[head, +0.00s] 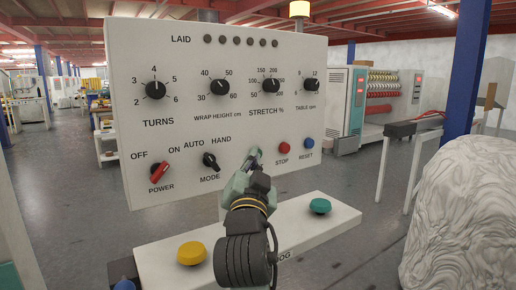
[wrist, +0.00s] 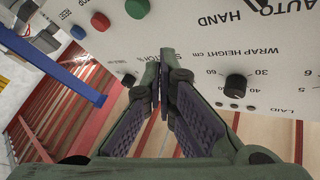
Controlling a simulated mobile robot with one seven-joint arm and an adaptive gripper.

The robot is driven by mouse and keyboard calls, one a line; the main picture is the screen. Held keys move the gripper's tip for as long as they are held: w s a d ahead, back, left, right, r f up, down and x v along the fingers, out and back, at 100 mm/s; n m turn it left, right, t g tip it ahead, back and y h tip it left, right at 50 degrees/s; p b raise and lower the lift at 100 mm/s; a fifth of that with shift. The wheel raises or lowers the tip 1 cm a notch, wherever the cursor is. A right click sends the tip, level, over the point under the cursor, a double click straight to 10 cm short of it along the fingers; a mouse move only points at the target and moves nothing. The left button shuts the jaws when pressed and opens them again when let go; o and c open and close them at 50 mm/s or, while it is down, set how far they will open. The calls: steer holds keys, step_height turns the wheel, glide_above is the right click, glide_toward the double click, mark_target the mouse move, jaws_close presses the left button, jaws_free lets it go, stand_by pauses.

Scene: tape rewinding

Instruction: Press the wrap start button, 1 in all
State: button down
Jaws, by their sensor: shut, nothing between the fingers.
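The upright white control panel (head: 216,110) carries knobs and buttons. In the wrist view a green button (wrist: 137,8) sits between the mode knob (wrist: 257,2) and the red stop button (wrist: 100,20). I cannot read its label there, and in the head view my arm hides that spot. My gripper (head: 254,155) is shut and empty, in front of the panel between the mode knob and stop button. In the wrist view the closed fingertips (wrist: 156,78) lie below the green button, apart from it in the picture. I cannot tell whether they touch the panel.
The blue reset button (head: 309,144) is right of stop. The red power knob (head: 159,172) is at left. A lower white ledge bears a yellow button (head: 192,253) and a teal button (head: 320,206). A white wrapped load (head: 462,205) stands at right, near a blue post (head: 466,70).

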steer(key=w+d+f+m+g+h, duration=0.1)
steer(key=d+m+h, duration=0.2)
steer(key=d, duration=0.5)
steer(key=shift+f+g, duration=0.35)
steer(key=shift+g, duration=0.05)
steer(key=shift+w, duration=0.1)
steer(key=shift+w+a, duration=0.9)
steer(key=shift+w, duration=0.3)
steer(key=shift+w+a, duration=0.85)
steer(key=shift+w, duration=0.3)
steer(key=shift+w+a, duration=0.9)
steer(key=shift+w, duration=0.3)
steer(key=shift+w+a, duration=0.15)
steer(key=shift+w+a+p, duration=0.1)
steer(key=shift+w+p, duration=0.1)
steer(key=shift+p, duration=0.1)
